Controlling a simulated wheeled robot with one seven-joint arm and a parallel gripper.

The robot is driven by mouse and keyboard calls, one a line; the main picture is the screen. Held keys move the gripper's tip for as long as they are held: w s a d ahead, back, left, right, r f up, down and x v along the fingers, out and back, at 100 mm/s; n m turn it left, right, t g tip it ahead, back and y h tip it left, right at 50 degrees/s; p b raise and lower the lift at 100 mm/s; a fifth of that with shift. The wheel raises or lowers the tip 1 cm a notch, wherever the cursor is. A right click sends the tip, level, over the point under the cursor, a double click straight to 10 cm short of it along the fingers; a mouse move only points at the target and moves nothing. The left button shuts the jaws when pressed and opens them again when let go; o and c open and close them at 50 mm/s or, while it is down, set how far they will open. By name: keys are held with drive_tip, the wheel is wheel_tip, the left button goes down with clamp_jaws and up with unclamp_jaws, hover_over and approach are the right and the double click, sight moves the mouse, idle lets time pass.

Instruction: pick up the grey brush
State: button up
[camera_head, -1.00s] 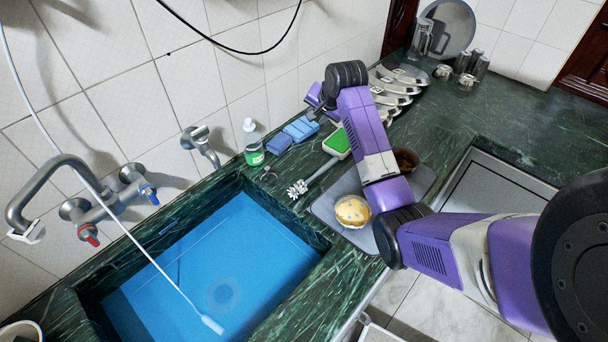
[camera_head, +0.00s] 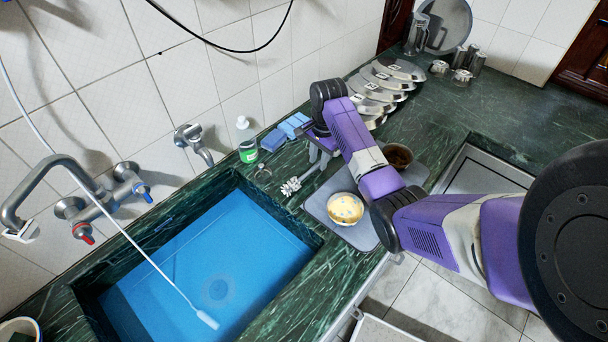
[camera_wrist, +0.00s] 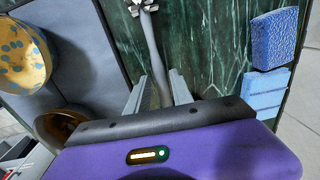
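The grey brush (camera_head: 291,187) lies on the green stone counter beside the sink, its pale bristle head toward the sink. In the wrist view its grey handle (camera_wrist: 152,45) runs toward my gripper, with the bristle head at the top edge. My gripper (camera_wrist: 159,75) is open, and the handle runs between its two fingers with a gap showing. I cannot tell whether the fingertips are level with the handle or above it. In the head view my gripper (camera_head: 317,157) is low over the counter and hides the handle's far part.
A grey tray (camera_head: 363,236) with a patterned bowl (camera_head: 345,208) and a brown bowl (camera_head: 397,156) lies right of the brush. Blue sponges (camera_head: 274,140), a green jar (camera_head: 249,152) and the wall are behind. The sink (camera_head: 215,270) is at left; metal lids (camera_head: 382,83) stand beyond.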

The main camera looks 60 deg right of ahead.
drive_tip(key=shift+f, duration=0.7)
drive_tip(key=shift+w, duration=0.1)
clamp_jaws()
drive_tip(key=shift+r, duration=0.1)
